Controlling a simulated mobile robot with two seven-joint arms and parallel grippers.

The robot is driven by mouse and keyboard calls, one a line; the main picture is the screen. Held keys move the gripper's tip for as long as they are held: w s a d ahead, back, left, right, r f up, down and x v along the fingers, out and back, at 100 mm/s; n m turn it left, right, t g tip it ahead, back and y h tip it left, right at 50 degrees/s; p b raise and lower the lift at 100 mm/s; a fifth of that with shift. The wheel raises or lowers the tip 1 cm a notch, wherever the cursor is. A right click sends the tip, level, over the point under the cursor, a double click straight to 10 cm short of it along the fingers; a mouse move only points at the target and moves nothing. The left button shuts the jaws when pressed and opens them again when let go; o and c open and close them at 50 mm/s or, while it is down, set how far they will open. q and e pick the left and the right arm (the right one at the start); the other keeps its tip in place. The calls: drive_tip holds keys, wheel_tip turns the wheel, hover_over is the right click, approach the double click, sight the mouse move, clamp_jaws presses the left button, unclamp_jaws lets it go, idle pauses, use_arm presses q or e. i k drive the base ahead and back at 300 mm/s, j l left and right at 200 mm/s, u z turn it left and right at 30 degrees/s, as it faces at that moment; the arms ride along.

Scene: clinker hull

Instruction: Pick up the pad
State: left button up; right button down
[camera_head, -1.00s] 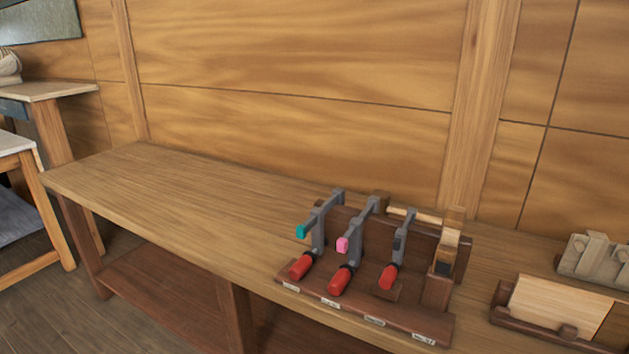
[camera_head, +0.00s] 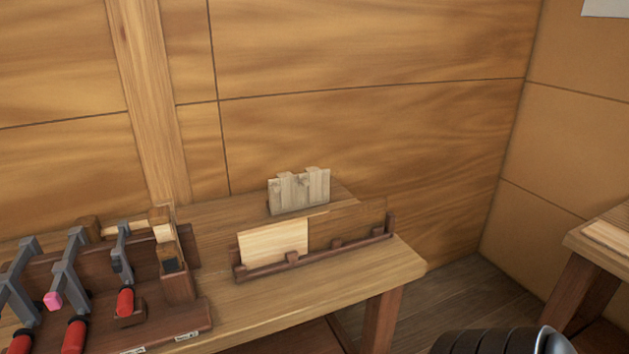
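I cannot tell for sure which thing is the pad. A rack (camera_head: 335,262) on the bench holds a pale wooden board (camera_head: 272,243) and a darker brown board (camera_head: 345,226) side by side. A clamp in the stand at the left carries a pink block (camera_head: 53,301) at its jaw. A small pale grey-brown slatted wooden piece (camera_head: 300,191) stands behind the rack.
The clamp stand (camera_head: 185,318) with several red-handled clamps and a wooden mallet-like tool (camera_head: 166,240) fills the bench's left. The bench (camera_head: 405,266) ends right of the rack. Another table (camera_head: 600,240) stands at the far right, with floor between.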

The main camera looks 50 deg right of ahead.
sight(313, 177)
drive_tip(key=z, duration=1.7)
drive_tip(key=i+l+u, duration=0.15)
drive_tip(key=u, duration=0.3)
drive_tip(key=i+l+u, duration=0.25)
drive_tip(key=u, duration=0.2)
drive_tip(key=i+l+u, duration=0.25)
drive_tip(key=u, duration=0.2)
